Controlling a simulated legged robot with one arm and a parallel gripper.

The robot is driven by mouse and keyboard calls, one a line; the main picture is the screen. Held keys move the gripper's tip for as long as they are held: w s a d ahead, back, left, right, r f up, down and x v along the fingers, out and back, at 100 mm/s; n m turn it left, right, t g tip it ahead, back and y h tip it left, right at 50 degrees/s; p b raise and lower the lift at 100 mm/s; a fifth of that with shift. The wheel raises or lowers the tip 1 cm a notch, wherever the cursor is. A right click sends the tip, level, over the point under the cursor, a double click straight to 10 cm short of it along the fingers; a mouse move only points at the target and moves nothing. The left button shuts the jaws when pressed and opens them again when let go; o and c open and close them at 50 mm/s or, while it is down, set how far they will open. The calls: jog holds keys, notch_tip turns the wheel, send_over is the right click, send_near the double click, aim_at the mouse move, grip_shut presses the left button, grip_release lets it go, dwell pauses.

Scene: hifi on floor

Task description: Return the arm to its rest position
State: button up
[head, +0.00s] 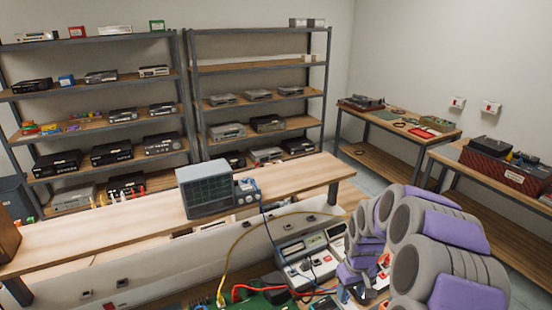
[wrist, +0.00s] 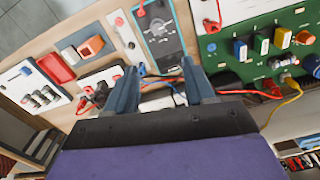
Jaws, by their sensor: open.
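My arm, grey with purple panels, reaches in from the right of the head view, folded over the workbench. My gripper (wrist: 161,85) shows in the wrist view as two grey-blue fingers spread apart, with nothing held between them. Its fingers point toward the bench top, above or close to cables and a multimeter (wrist: 161,35); I cannot tell the exact gap. In the head view the gripper end is low, beside the bench instruments, and mostly hidden by the arm links.
A green circuit board (wrist: 262,50) with red and yellow cables lies close by. Racks of devices (head: 100,78) line the back wall. Side tables (head: 395,125) stand at right, with floor between.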

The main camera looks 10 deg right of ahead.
jog(key=s+a+r+b, duration=0.1)
jog(key=s+a+r, duration=0.3)
jog(key=s, duration=0.3)
jog(key=s+a+r+m+g+b, duration=0.1)
jog(key=s+a+r, duration=0.3)
jog(key=s, duration=0.3)
jog(key=s+a+r+b, duration=0.1)
jog(key=s+a+r, duration=0.3)
jog(key=s, duration=0.3)
jog(key=s+a+m+b, duration=0.1)
jog(key=s+a, duration=0.1)
jog(key=s, duration=0.9)
jog(key=shift+g, duration=0.4)
jog(key=shift+f, duration=0.1)
